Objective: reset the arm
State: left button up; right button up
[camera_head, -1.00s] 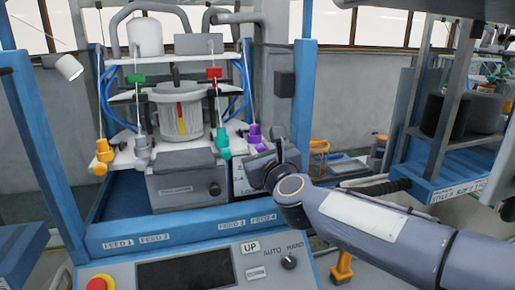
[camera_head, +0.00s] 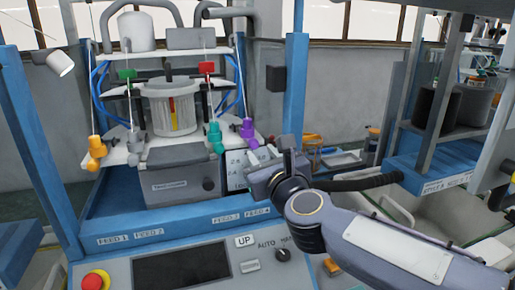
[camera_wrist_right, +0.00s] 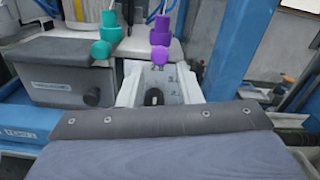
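My right arm comes in from the lower right in the head view. Its gripper (camera_head: 262,153) is in front of the knitting machine's right side, below the purple yarn feeder (camera_head: 248,130). In the right wrist view two pale fingers stand apart on either side of a dark knob (camera_wrist_right: 154,97) on a light panel. The gripper looks open, with nothing seen held. The purple feeder (camera_wrist_right: 160,35) and the teal feeder (camera_wrist_right: 108,35) show beyond the fingers. My left gripper is not in view.
The machine has a blue frame (camera_head: 180,222) and a front control panel (camera_head: 180,266) with a red button (camera_head: 96,280). A blue post (camera_head: 294,85) stands behind the gripper. A shelf rack (camera_head: 440,172) with dark cylinders is at the right.

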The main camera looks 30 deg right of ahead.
jog(key=shift+s+a, duration=0.15)
jog(key=shift+s, duration=0.5)
jog(key=s+a+f+n+g+y, duration=0.25)
jog(key=a+f+n+y, duration=0.2)
jog(key=n, duration=0.55)
jog(key=s+a+f+n+g+y, duration=0.2)
jog(key=s+a+f+n+y, duration=0.3)
jog(key=n, duration=0.6)
jog(key=s+f+n+g+h, duration=0.1)
jog(key=s+f+n+g, duration=0.6)
jog(key=s+f+n, duration=0.4)
notch_tip(320, 180, down, 4)
jog(key=n, duration=0.2)
jog(key=shift+s+d+n, duration=0.15)
jog(key=shift+s+n, duration=0.15)
jog(key=shift+n, duration=0.1)
jog(key=shift+o, duration=0.4)
